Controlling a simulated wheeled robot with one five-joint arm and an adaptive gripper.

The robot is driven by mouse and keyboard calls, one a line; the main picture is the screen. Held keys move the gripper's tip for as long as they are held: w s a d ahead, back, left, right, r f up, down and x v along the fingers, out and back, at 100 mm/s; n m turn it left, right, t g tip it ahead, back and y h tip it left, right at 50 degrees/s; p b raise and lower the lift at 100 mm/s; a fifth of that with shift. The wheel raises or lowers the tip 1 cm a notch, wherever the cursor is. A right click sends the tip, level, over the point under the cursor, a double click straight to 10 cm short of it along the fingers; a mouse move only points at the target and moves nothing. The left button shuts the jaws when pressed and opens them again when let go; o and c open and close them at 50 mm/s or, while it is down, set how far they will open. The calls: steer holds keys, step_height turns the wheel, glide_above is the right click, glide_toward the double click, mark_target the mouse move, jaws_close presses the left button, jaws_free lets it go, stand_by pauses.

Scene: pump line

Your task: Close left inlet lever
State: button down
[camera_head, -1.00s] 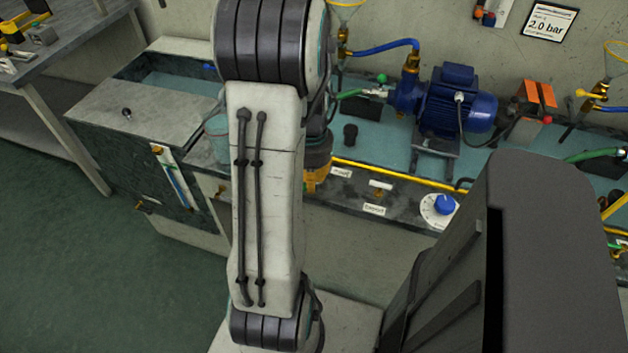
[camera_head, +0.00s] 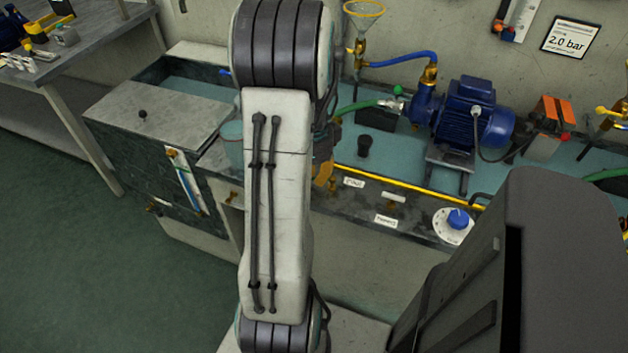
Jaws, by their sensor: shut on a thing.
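My gripper (camera_head: 325,176) is mostly hidden behind my own arm. Only an orange and dark part of it shows, low at the left end of the yellow pipe (camera_head: 405,190) on the bench's front strip. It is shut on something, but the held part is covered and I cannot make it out. I cannot pick out the left inlet lever with certainty. A small brass fitting shows beside the gripper, left of a white label (camera_head: 353,182). A second white label (camera_head: 385,221) is lower right, its text too small to read surely.
A blue pump (camera_head: 472,117) stands on the bench with a green hose (camera_head: 360,106) and a blue hose (camera_head: 403,58). A blue dial (camera_head: 457,219) is on the front panel. A sink bench (camera_head: 160,122) is at left. Open green floor (camera_head: 70,240) lies front left.

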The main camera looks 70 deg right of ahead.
steer(key=m, duration=0.2)
steer(key=d+m, duration=0.1)
steer(key=m, duration=0.1)
steer(key=shift+w+d+f+m, duration=0.2)
steer(key=shift+m, duration=0.2)
steer(key=shift+d, duration=0.2)
steer(key=c, duration=1.2)
jaws_free()
steer(key=shift+w+d+r, duration=0.1)
steer(key=shift+d, duration=0.1)
step_height(320, 180, up, 12)
steer(key=shift+r, duration=0.1)
stand_by(0.3)
